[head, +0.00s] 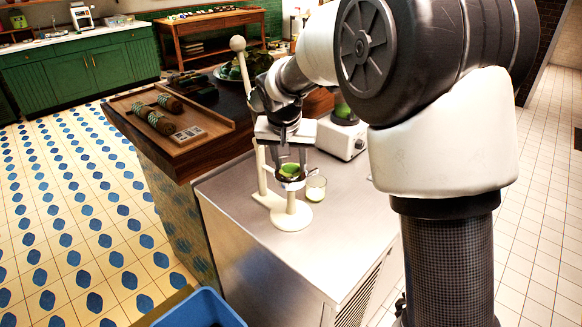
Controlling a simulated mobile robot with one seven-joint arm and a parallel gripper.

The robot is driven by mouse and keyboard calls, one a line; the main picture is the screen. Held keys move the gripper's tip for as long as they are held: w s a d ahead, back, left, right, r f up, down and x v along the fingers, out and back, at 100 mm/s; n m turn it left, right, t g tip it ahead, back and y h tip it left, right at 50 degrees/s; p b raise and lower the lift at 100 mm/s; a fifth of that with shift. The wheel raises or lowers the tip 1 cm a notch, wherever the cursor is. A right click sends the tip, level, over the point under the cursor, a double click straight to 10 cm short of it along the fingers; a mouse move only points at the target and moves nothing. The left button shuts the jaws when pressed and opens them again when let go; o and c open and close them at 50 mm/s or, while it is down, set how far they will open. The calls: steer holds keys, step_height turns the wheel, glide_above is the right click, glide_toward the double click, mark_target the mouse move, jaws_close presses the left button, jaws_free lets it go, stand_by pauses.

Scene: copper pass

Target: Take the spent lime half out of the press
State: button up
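A cream-white press (291,216) stands on the steel counter, with a round base, an upright post and a ball-topped lever raised at the upper left. The green lime half (290,169) sits in the dark cup of the press. My gripper (290,163) points down from above, with its fingers at the lime half, one on each side. The arm and fingers hide part of the press. The view is too small to tell whether the fingers touch or grip the lime.
A glass (316,188) with pale liquid stands right of the press. A white appliance (342,138) is behind it. A wooden tray (192,124) with dark rolls lies on the wooden counter. A blue bin (200,308) is at the bottom. The steel counter's front (320,250) is clear.

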steer(key=shift+c, duration=0.9)
